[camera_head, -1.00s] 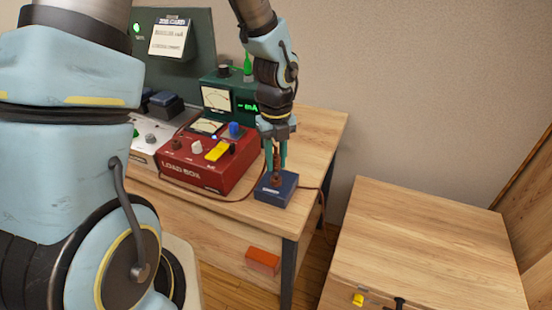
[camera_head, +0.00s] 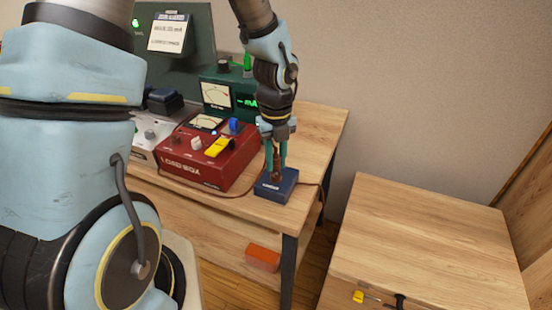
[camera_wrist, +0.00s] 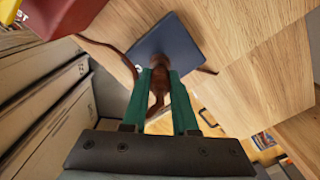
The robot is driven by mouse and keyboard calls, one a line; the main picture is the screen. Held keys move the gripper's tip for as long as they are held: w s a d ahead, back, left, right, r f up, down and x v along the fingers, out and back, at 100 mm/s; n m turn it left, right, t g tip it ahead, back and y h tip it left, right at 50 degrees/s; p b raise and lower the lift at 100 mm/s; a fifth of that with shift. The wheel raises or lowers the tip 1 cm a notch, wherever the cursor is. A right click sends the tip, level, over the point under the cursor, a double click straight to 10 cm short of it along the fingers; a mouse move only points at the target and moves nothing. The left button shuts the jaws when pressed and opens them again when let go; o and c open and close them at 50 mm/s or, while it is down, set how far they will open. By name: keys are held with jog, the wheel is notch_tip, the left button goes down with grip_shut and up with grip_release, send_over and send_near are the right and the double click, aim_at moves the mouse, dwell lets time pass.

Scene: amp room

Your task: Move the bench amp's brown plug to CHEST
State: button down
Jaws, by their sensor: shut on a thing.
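My gripper (camera_head: 276,168) points down over the right front corner of the bench (camera_head: 311,130). Its green fingers are shut on the brown plug (camera_wrist: 161,80), which is upright at the top of a small dark blue box (camera_head: 287,186). The wrist view shows the plug between the fingers, against the blue box (camera_wrist: 180,45). The fingers hide where plug and box meet, so I cannot tell how deep the plug sits. A brown cord runs from the box area. A wooden chest-like unit (camera_head: 430,230), with no readable label, stands right of the bench.
The red load box (camera_head: 190,172) with knobs and a yellow switch stands just left of the blue box. A green meter unit (camera_head: 243,98) stands behind it. A red-orange block (camera_head: 263,257) is below the bench top. The chest's top is clear.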

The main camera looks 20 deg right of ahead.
jog(key=shift+f+b, duration=0.35)
jog(key=shift+f, duration=0.4)
jog(key=c, duration=0.6)
grip_release()
notch_tip(320, 180, up, 11)
jog(key=shift+f, duration=0.1)
dwell(0.5)
